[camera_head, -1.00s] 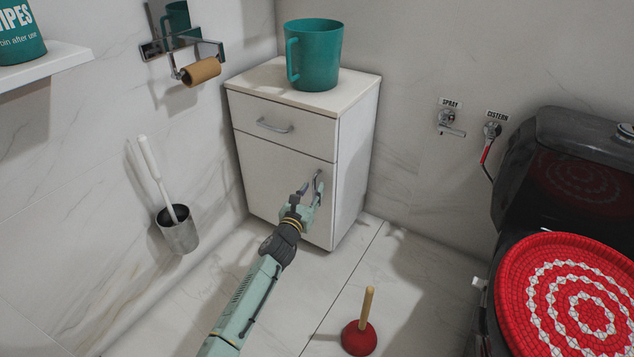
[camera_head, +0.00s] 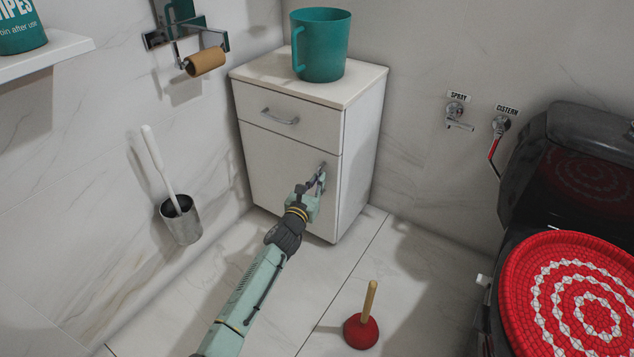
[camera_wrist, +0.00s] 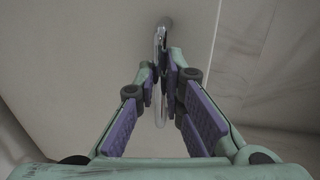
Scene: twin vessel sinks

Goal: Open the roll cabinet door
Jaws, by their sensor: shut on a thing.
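The roll cabinet (camera_head: 352,130) is a white unit against the back wall with a drawer (camera_head: 285,115) above a door (camera_head: 275,172). The door looks closed in the head view. My gripper (camera_head: 318,183) is at the upper right of the door, by its vertical metal handle (camera_head: 323,168). In the wrist view my gripper (camera_wrist: 170,75) has its purple-padded fingers closed together around the handle (camera_wrist: 160,38). The fingers hide part of the handle.
A teal mug (camera_head: 321,45) stands on the cabinet top. A red plunger (camera_head: 361,329) stands on the floor to the right. A toilet brush holder (camera_head: 181,220) is at the left wall. A black toilet with a red lid (camera_head: 570,290) is at right. Floor before the cabinet is partly clear.

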